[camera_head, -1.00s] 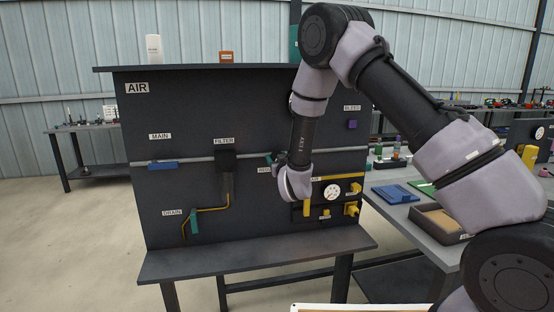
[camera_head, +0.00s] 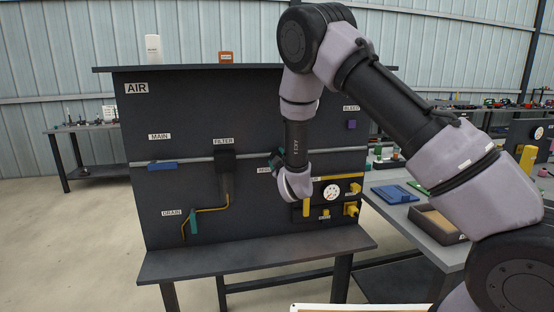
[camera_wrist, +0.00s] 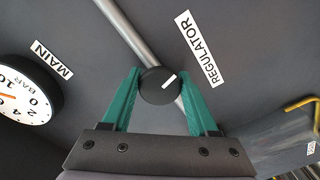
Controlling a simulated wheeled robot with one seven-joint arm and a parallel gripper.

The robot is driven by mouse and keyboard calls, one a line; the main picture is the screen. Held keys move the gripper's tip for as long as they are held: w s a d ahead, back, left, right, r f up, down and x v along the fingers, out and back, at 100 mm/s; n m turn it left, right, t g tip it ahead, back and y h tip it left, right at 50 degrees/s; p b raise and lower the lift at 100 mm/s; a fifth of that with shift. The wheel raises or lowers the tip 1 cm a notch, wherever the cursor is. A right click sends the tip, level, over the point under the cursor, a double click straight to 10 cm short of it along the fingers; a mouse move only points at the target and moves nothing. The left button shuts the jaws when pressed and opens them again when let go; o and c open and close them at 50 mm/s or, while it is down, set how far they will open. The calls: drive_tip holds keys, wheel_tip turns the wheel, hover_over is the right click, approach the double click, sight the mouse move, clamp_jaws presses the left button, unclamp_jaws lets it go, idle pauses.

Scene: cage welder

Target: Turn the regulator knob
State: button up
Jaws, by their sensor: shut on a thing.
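The regulator knob (camera_wrist: 155,92) is a round black knob with a white mark in the wrist view. It sits on a grey pipe beside the REGULATOR label (camera_wrist: 200,48), and its mark points up and right toward that label. My gripper (camera_wrist: 162,73) has teal fingers shut on the knob, one on each side. The knob is hidden there, and the regulator label is partly covered.
A MAIN pressure gauge (camera_wrist: 22,92) is at the left of the wrist view. The dark AIR panel (camera_head: 190,110) also carries a blue main handle (camera_head: 162,166), a filter (camera_head: 225,161), a teal drain lever (camera_head: 194,224) and a second gauge (camera_head: 331,192). A shelf (camera_head: 255,257) juts out below.

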drive_tip(key=shift+n, duration=0.5)
drive_tip(key=o, duration=1.3)
drive_tip(key=shift+o, duration=0.2)
drive_tip(key=shift+s, duration=0.1)
drive_tip(key=v, duration=1)
drive_tip(key=shift+s, duration=0.35)
drive_tip(key=shift+d, duration=0.1)
